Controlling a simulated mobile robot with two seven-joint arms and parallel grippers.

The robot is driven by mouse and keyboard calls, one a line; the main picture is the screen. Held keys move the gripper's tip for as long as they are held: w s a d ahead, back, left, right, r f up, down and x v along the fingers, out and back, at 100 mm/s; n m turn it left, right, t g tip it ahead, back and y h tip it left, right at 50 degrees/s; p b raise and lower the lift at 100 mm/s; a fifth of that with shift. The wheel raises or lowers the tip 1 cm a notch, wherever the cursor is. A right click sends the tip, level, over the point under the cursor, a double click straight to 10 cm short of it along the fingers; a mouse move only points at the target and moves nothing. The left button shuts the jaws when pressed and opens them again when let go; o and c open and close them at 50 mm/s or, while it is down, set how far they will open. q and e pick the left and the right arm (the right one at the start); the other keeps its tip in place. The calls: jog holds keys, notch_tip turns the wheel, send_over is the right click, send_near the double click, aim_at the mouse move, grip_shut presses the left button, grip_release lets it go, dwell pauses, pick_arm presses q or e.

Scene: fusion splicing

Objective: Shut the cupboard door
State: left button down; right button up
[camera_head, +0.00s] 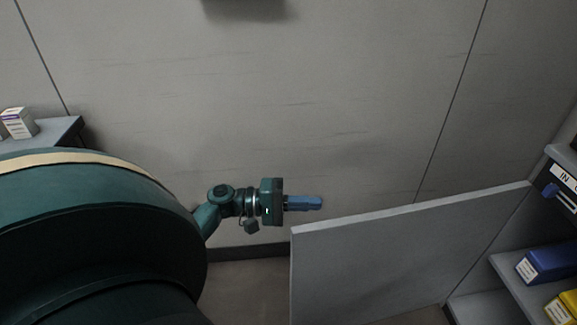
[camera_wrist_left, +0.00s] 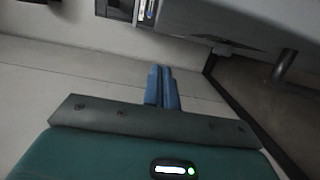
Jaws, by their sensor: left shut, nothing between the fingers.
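The cupboard door (camera_head: 410,255) is a flat grey panel standing wide open in the head view. Its right end meets the cupboard (camera_head: 485,305), and its free edge is at the left. Shelves show inside the cupboard. My left gripper (camera_head: 318,202) is shut and empty just above the door's free top corner in the picture, on the wall side. I cannot tell whether it touches the door. Its blue fingers also show together in the left wrist view (camera_wrist_left: 162,73). My right gripper is not in view.
A blue box (camera_head: 550,262) and a yellow box (camera_head: 566,308) sit on the cupboard shelves. An "IN" label (camera_head: 563,178) marks a unit at the right edge. A small white box (camera_head: 18,123) stands on a grey surface at left. The wall (camera_head: 250,110) lies behind the gripper.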

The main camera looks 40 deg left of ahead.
pick_arm(q)
jog(key=d, duration=0.5)
jog(key=shift+s, duration=0.35)
